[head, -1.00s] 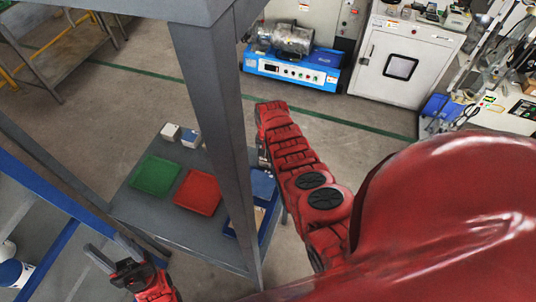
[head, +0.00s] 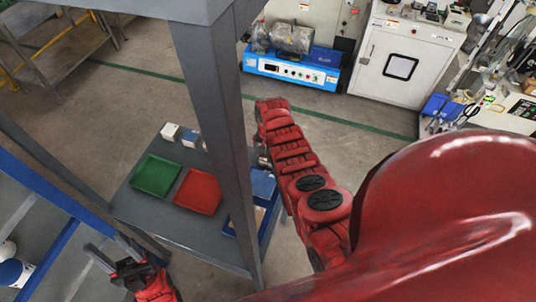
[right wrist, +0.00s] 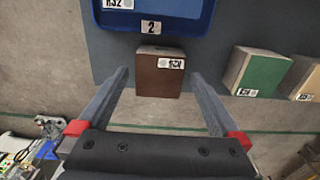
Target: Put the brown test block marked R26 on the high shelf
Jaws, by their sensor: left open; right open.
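In the right wrist view a brown block (right wrist: 160,80) with a white label stands at the edge of a grey surface. The label's lettering is too small to read surely. My right gripper (right wrist: 161,75) is open, its fingers on either side of the block's lower part in the picture, with a gap at each side. In the head view the right gripper is hidden behind a grey post. The high shelf (head: 150,8) is the grey top at the upper left of the head view. My left gripper (head: 114,250) is open and empty at lower left.
The lower table (head: 150,218) bears a green tray (head: 154,176), a red tray (head: 198,191) and small blocks (head: 170,131). A grey post (head: 222,110) stands close to my right arm. A blue tray (right wrist: 205,28), green block (right wrist: 262,72) and tan block (right wrist: 308,82) lie near the brown block.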

